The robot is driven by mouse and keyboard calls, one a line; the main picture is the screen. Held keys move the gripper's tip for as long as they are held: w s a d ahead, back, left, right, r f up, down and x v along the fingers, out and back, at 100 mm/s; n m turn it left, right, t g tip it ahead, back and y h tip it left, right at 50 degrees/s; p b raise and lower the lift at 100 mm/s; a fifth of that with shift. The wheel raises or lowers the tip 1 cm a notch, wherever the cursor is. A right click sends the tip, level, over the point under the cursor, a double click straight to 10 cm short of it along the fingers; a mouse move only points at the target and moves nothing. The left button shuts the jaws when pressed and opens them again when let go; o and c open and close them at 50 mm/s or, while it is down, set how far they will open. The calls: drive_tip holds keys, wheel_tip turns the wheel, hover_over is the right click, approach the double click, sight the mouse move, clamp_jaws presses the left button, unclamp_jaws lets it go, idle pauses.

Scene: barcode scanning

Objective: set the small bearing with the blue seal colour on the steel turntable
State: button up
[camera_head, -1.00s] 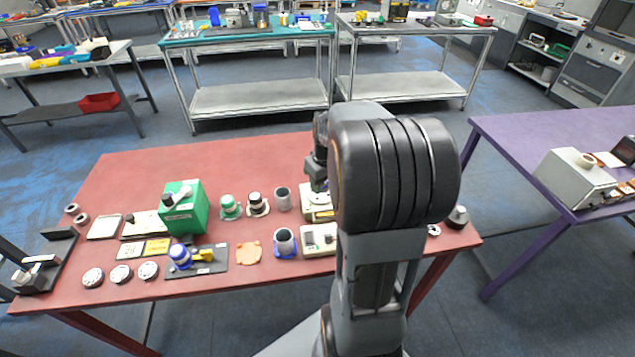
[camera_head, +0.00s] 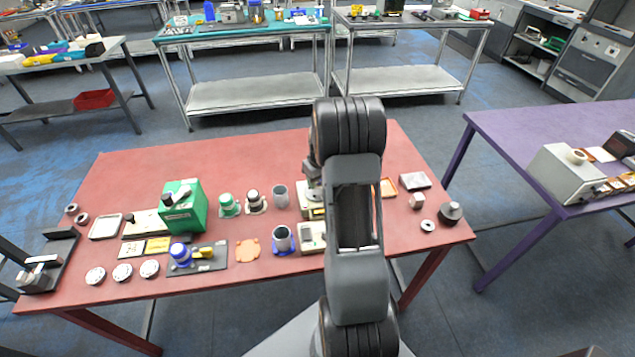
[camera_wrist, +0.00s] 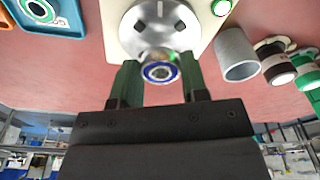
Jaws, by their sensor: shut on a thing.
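The small bearing with a blue seal ring (camera_wrist: 160,73) is held between the green fingers of my gripper (camera_wrist: 159,64) in the wrist view. My gripper is shut on it. The round steel turntable (camera_wrist: 160,20) sits on a cream base (camera_wrist: 115,22), just beyond the bearing in that view. The bearing overlaps the turntable's near edge in the picture; I cannot tell whether they touch. In the head view my arm hides the bearing and most of the turntable unit; part of its cream base (camera_head: 313,236) shows beside the arm.
A grey cylinder (camera_wrist: 237,54) stands close beside the turntable base, with dark and green capped parts past it. A green box (camera_head: 183,207) and several white-faced discs (camera_head: 122,272) lie to the left on the red table (camera_head: 240,150). The table's back is clear.

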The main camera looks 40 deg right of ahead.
drive_tip(key=shift+f, duration=0.7)
drive_tip(key=shift+f+b, duration=0.6)
drive_tip(key=o, duration=1)
wheel_tip(320, 180, up, 12)
drive_tip(key=s, duration=0.1)
drive_tip(key=s+a+r+t, duration=0.1)
drive_tip(key=s+a+r, duration=0.25)
drive_tip(key=a, duration=0.25)
drive_tip(key=s+a+r, duration=0.2)
drive_tip(key=a+r, duration=0.2)
drive_tip(key=a, duration=0.3)
drive_tip(key=s+a+t, duration=0.1)
drive_tip(key=s+a, duration=0.9)
drive_tip(key=s, duration=0.1)
drive_tip(key=shift+a+r+t, duration=0.2)
drive_tip(key=shift+r+t, duration=0.1)
drive_tip(key=shift+t, duration=0.1)
